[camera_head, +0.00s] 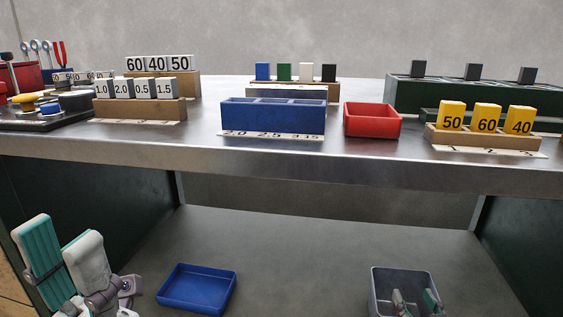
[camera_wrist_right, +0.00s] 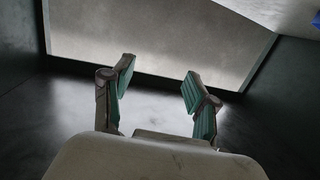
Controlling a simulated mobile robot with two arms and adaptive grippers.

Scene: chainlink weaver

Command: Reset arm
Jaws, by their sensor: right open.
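My left gripper (camera_head: 60,232) is at the lower left of the head view, in front of the workbench. Its two teal-padded fingers stand apart with nothing between them. My right gripper (camera_head: 414,297) shows at the bottom right of the head view, overlapping a grey bin; whether it is inside or in front of the bin I cannot tell. In the right wrist view the right gripper (camera_wrist_right: 155,82) has its fingers spread wide and empty, over a dark surface. Most of both arms is out of view.
The metal workbench (camera_head: 300,165) carries a blue divided box (camera_head: 273,117), a red tray (camera_head: 372,120), yellow numbered blocks (camera_head: 486,117) and white numbered blocks (camera_head: 140,88). On the lower shelf (camera_head: 320,240) are a blue tray (camera_head: 197,290) and the grey bin (camera_head: 404,270). The shelf between them is clear.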

